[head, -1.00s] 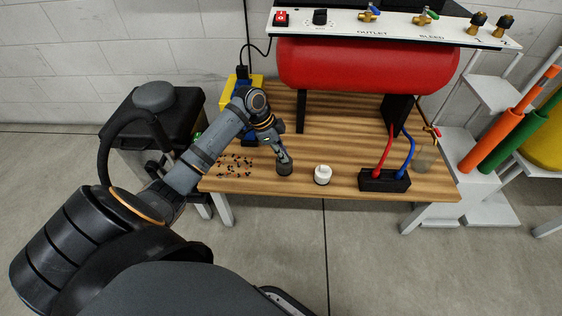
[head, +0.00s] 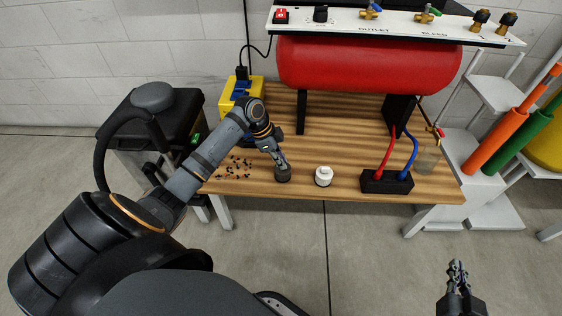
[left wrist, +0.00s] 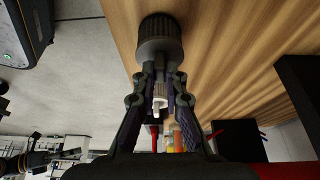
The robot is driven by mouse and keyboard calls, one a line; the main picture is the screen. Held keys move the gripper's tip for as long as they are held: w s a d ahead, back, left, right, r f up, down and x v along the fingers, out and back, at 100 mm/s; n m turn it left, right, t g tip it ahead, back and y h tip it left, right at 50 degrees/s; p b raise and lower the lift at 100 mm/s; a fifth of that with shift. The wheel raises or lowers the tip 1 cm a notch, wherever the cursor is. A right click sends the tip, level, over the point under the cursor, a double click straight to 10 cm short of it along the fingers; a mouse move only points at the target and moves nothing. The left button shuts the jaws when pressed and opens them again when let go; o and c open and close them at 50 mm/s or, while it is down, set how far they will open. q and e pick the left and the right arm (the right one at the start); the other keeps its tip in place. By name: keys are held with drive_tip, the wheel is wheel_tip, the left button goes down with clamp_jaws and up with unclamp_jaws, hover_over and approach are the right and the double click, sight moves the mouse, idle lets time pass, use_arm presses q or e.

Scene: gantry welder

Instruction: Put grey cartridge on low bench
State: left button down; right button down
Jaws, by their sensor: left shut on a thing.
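The grey cartridge (head: 283,174) is a dark, ribbed cylinder over the front part of the wooden low bench (head: 300,187). My left gripper (head: 281,161) is shut on it from above. In the left wrist view the cartridge (left wrist: 160,36) sits at the tips of the left fingers (left wrist: 160,68), against the wood. It looks upright and at or just above the bench top; I cannot tell whether it touches. My right gripper (head: 457,272) is at the lower right, over the floor and away from the bench, with its fingers close together and nothing visible between them.
A white cartridge (head: 323,176) stands just right of the grey one. Small dark bits (head: 235,167) lie to the left. A black block (head: 386,182) with red and blue hoses is further right. A red tank (head: 370,65) overhangs the back.

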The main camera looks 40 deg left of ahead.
idle(0.3)
use_arm(q)
drive_tip(key=c, duration=1.9)
unclamp_jaws()
drive_tip(key=shift+f, duration=0.1)
drive_tip(key=o, duration=0.5)
